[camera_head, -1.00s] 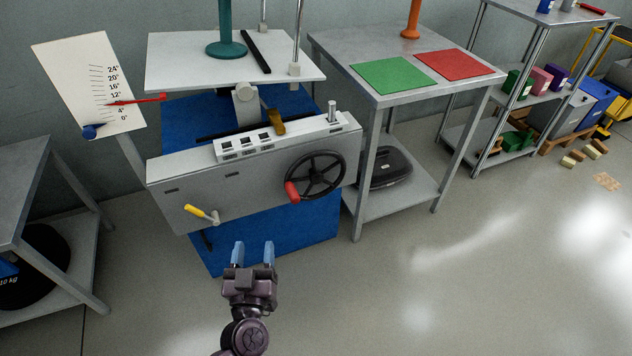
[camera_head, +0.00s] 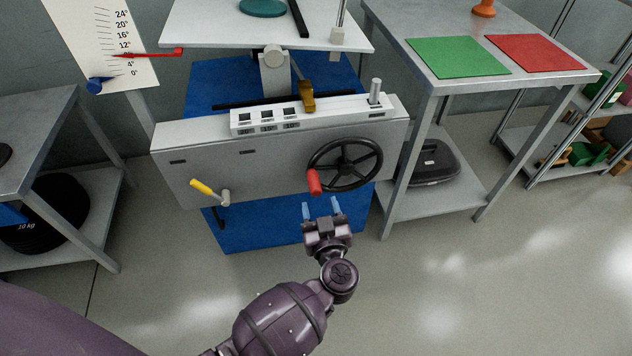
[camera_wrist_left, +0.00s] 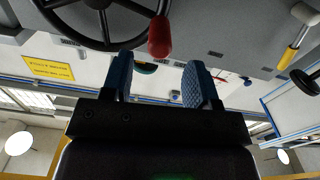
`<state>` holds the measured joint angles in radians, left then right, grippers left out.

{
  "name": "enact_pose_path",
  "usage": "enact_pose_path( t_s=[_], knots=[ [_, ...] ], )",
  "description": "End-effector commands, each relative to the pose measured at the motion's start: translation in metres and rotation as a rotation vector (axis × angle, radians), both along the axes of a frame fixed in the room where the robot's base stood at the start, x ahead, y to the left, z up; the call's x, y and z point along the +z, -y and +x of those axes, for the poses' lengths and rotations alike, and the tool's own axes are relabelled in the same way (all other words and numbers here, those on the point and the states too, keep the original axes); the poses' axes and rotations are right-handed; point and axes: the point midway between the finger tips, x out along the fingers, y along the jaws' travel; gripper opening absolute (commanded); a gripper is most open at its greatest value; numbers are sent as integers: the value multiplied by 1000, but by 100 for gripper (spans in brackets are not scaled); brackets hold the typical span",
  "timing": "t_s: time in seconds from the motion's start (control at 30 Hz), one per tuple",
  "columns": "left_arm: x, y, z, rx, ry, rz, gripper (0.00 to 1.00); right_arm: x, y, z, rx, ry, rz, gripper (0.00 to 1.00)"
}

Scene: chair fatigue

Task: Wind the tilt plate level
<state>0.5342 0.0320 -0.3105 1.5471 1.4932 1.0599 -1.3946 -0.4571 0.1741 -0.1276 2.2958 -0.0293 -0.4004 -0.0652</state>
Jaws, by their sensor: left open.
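The white tilt plate (camera_head: 225,27) stands on a grey post above the grey machine housing (camera_head: 270,163). A black handwheel (camera_head: 345,164) with a red handle (camera_head: 314,182) is on the housing's front right. A crank with a yellow grip (camera_head: 206,189) is at its front left. In the left wrist view, the red handle (camera_wrist_left: 160,38) shows beyond and between the blue fingertips (camera_wrist_left: 157,80). My right gripper is not in view.
A grey table with a green mat (camera_head: 458,57) and a red mat (camera_head: 538,53) stands to the right. Another grey table (camera_head: 30,112) stands at the left. A blue mat (camera_head: 262,226) lies under the machine. The front floor is clear.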

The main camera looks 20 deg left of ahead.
Motion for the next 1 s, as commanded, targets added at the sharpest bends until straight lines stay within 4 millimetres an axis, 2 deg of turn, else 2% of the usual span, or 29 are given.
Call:
enact_pose_path(
  t_s=[0.2, 0.4, 0.6, 0.87, 1.0],
  knots=[
    [-5, -22, 31, 0, -4, 2, 54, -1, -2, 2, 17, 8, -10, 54],
    [-4, -36, 52, -2, -3, 1, 54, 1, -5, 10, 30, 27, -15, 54],
    [-2, -41, 60, -1, -1, 0, 54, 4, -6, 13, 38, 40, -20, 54],
    [-1, -42, 62, -1, -1, -1, 54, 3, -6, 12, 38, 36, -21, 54],
    [-1, -42, 61, -1, 0, 0, 36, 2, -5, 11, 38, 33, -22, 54]
  ],
)
